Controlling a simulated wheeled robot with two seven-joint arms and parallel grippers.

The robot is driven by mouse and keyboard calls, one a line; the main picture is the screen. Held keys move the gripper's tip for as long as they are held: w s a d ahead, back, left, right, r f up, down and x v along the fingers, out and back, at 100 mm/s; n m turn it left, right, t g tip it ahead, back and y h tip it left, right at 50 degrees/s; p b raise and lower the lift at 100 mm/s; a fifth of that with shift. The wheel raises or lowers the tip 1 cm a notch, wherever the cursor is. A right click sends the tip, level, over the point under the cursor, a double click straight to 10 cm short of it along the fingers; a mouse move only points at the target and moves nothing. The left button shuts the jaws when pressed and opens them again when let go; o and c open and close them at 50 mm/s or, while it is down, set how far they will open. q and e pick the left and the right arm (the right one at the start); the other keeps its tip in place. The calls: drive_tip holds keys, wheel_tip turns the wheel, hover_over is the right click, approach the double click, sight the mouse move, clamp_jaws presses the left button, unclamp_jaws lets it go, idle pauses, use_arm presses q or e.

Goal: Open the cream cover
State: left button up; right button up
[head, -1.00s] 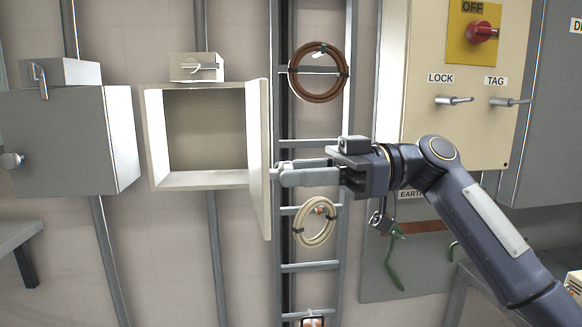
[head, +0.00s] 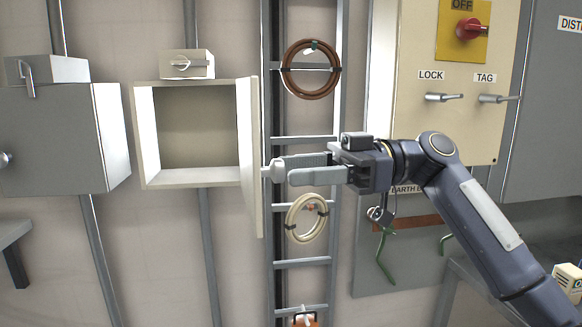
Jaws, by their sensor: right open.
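The cream cover (head: 250,150) is the hinged door of a cream box (head: 148,180) on the wall. It stands swung wide open at the box's right side, seen nearly edge-on, and the empty inside of the box shows. A pale knob (head: 269,171) sticks out from the cover's outer face. My right gripper (head: 281,170) is at this knob, its two fingers apart and pointing left. I cannot tell whether the fingers touch the knob. My left gripper is not in view.
A grey box (head: 60,140) hangs to the left. Behind my right gripper, a vertical cable ladder (head: 303,264) carries a brown coil (head: 291,85) and a cream coil (head: 290,220). A cream switch panel (head: 455,135) with a red knob (head: 468,28) and handles stands to the right.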

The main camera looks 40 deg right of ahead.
drive_tip(key=v, duration=0.6)
drive_tip(key=shift+p, duration=0.45)
